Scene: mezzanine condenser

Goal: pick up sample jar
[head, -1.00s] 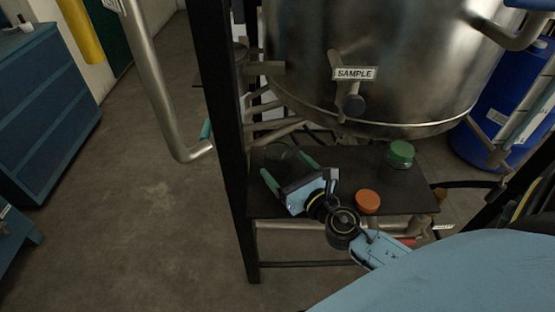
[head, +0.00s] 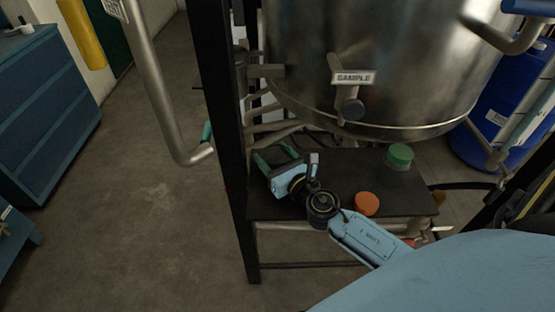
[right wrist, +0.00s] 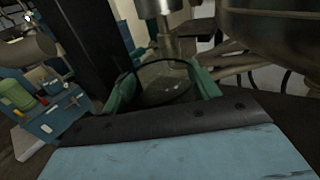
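The sample jar is a clear, see-through jar with a dark rim. In the right wrist view the jar (right wrist: 165,84) stands between the two green fingers of my right gripper (right wrist: 163,92). The fingers lie at its left and right sides, close to the glass; whether both touch it I cannot tell. In the head view my right gripper (head: 275,157) is low over the left end of the dark shelf (head: 338,180), and the jar is hardly visible between its fingers. My left gripper is not in view.
An orange-lidded jar (head: 367,204) and a green-lidded jar (head: 399,157) stand further right on the shelf. The steel vessel (head: 390,60) with its SAMPLE valve (head: 352,106) hangs above. A black post (head: 227,130) rises close left of my gripper. Pipes run behind the shelf.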

